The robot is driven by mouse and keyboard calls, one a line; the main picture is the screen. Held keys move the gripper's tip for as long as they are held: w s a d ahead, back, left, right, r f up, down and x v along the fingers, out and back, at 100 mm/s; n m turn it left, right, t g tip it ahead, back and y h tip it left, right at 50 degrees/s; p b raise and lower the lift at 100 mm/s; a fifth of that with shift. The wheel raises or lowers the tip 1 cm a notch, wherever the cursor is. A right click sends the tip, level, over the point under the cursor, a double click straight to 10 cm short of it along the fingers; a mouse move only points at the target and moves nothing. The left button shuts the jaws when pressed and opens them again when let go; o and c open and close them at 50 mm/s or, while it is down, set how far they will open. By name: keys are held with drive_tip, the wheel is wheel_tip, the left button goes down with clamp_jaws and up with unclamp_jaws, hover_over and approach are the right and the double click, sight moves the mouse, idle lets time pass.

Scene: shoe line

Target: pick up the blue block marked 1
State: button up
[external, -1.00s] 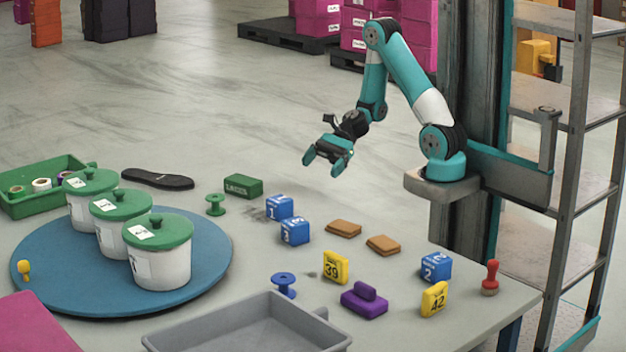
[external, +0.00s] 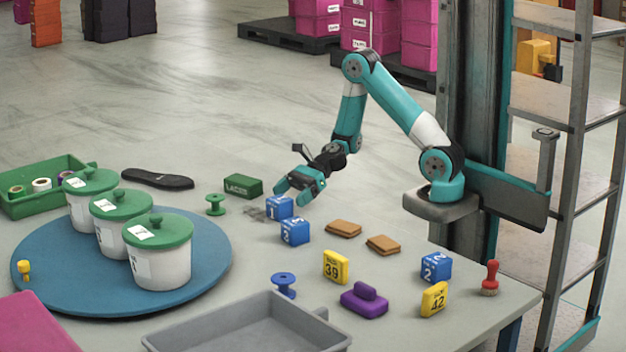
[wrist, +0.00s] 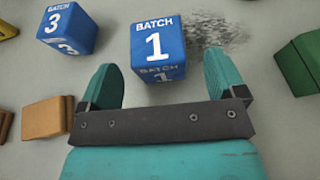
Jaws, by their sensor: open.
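The blue block marked 1 (external: 279,207) sits on the table just below my gripper in the external view. In the wrist view this block (wrist: 158,46) reads BATCH 1 and lies just ahead of the gap between the fingers. My gripper (external: 292,194) is open and empty, with its fingers pointing down toward the block. In the wrist view my gripper (wrist: 161,72) has its two teal fingers spread, the block's near edge close to the gap between them.
A second blue block (wrist: 67,28), marked 3 on top, sits close beside block 1; it also shows in the external view (external: 295,231). Brown pads (external: 344,228) lie to the right. A green block (external: 243,186) and a green spool (external: 215,204) stand to the left.

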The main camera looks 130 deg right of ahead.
sight(272, 213)
drive_tip(key=b+x, duration=0.1)
drive_tip(key=x, duration=0.3)
drive_tip(key=shift+s+a+f+b, duration=0.1)
drive_tip(key=shift+a+f+b, duration=0.05)
drive_tip(key=shift+f+b, duration=0.25)
drive_tip(key=shift+w, duration=0.45)
drive_tip(key=c, duration=1.1)
drive_tip(key=shift+o, duration=0.2)
drive_tip(key=shift+r, duration=0.1)
